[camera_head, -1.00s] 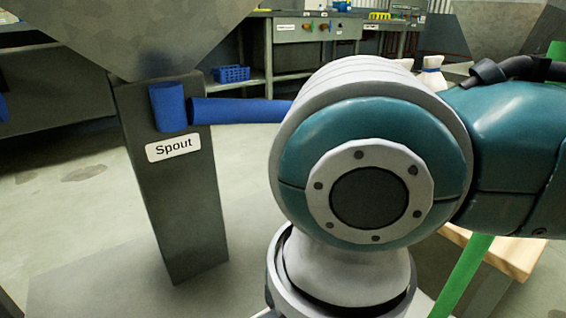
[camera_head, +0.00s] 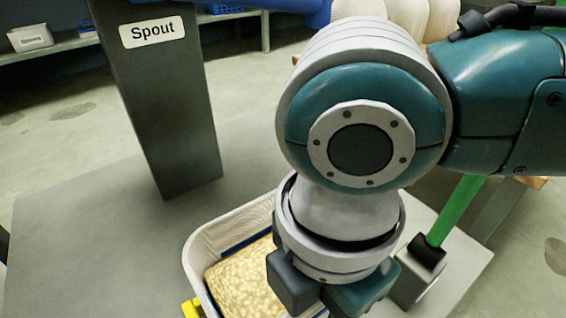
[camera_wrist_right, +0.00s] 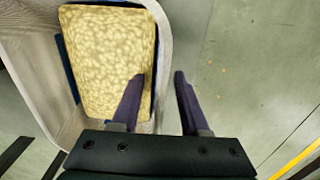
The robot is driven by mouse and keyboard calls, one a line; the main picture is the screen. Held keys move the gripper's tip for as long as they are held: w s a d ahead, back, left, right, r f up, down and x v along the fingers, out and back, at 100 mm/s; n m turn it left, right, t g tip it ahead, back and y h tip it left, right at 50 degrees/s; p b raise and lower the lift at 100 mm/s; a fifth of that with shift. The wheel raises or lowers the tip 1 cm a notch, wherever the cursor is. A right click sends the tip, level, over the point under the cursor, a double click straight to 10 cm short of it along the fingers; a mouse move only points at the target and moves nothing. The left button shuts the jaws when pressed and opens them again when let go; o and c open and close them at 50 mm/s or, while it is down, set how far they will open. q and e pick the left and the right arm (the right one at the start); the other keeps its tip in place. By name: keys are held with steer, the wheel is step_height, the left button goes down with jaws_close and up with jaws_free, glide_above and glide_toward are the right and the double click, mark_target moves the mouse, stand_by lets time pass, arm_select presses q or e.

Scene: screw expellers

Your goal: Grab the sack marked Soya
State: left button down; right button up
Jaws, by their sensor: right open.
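Pale, rounded shapes that look like sacks (camera_head: 407,15) show at the top of the head view, partly behind my right arm and cut off by the frame edge. No Soya marking is readable on them. The left finger overlaps the edge of the yellowish, mottled contents (camera_wrist_right: 108,55). In the head view the fingers are hidden below my wrist. My left gripper is out of view.
The bin (camera_head: 207,240) also stands at lower centre in the head view, with yellow contents (camera_head: 245,282). A dark post marked Spout (camera_head: 165,110) rises at left. A green bar (camera_head: 456,212) leans at right. Open floor lies left of the post.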

steer(key=shift+c, duration=0.3)
jaws_close()
steer(key=shift+d, duration=0.1)
stand_by(0.9)
